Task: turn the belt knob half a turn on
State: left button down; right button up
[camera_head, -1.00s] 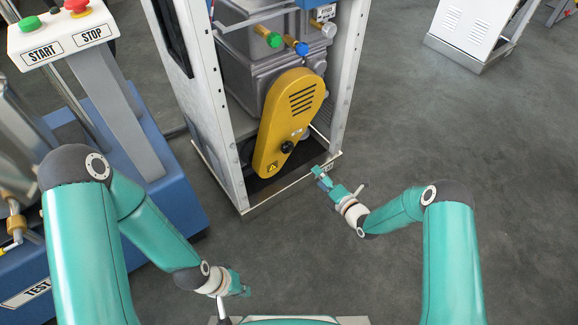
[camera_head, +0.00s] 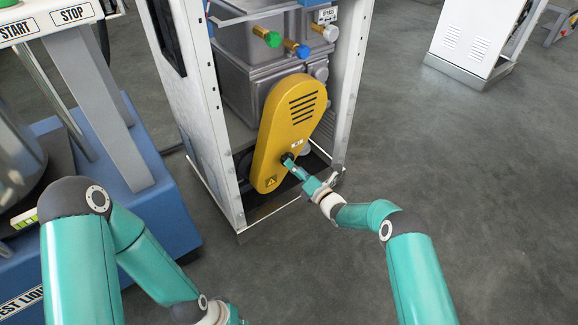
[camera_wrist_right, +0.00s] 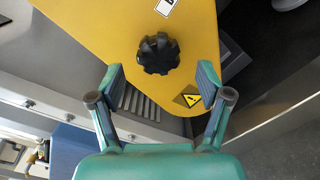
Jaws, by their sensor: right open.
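The belt knob (camera_wrist_right: 158,53) is black and lobed. It sits on the lower part of the yellow belt cover (camera_head: 272,130), which also fills the upper middle of the right wrist view (camera_wrist_right: 100,45). My right gripper (camera_wrist_right: 160,76) is open, its fingers apart to the left and right, with the knob just beyond the tips and between their lines. No contact shows. In the head view my right gripper (camera_head: 291,165) reaches the cover from the lower right and mostly hides the knob. My left gripper (camera_head: 236,316) is partly cut off at the bottom edge.
A white cabinet frame (camera_head: 216,150) stands around the cover, with its right post (camera_head: 352,90) close to my right arm. Green (camera_head: 273,39), blue and grey knobs are above. A START/STOP panel (camera_head: 45,22) stands left.

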jog(key=shift+b+x, duration=1.1)
jog(key=shift+x, duration=1.25)
jog(key=c, duration=1.1)
jog(key=shift+d, duration=0.15)
jog(key=shift+c, duration=0.3)
jog(key=shift+m, duration=0.4)
